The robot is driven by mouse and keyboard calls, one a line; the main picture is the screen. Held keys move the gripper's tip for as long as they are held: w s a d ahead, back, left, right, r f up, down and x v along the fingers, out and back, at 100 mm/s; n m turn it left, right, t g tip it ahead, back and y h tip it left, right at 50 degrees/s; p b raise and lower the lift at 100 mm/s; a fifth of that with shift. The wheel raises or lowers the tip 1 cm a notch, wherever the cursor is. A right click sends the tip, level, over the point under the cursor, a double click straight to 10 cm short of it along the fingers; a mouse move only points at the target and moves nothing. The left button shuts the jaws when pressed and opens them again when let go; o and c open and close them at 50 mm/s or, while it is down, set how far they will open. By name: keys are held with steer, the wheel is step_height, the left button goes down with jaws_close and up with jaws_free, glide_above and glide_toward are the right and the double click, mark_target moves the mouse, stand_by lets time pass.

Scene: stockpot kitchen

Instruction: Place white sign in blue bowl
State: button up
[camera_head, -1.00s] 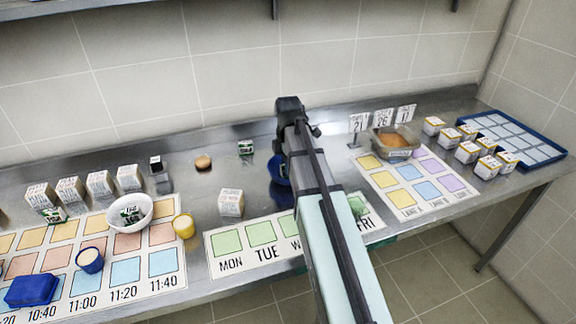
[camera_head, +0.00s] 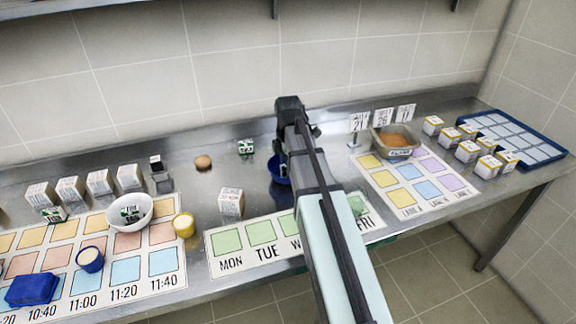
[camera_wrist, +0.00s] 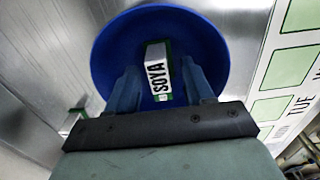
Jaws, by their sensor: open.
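The white sign (camera_wrist: 157,68), marked SOYA and with green edges, shows in the wrist view inside the outline of the blue bowl (camera_wrist: 110,50). My gripper (camera_wrist: 161,82) is open, with one finger on each side of the sign and small gaps between. Whether the sign touches the bowl's floor cannot be told. In the head view the blue bowl (camera_head: 276,172) is partly hidden behind my arm, and the sign and fingertips are hidden.
A small green-and-white sign (camera_head: 246,147) and a brown round item (camera_head: 203,162) stand left of the bowl. A white bowl (camera_head: 143,222) holds another small sign. A carton (camera_head: 231,202) stands near the weekday mat (camera_head: 222,268). A food container (camera_head: 396,151) is at right.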

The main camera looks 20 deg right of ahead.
step_height(320, 180, up, 12)
stand_by(0.6)
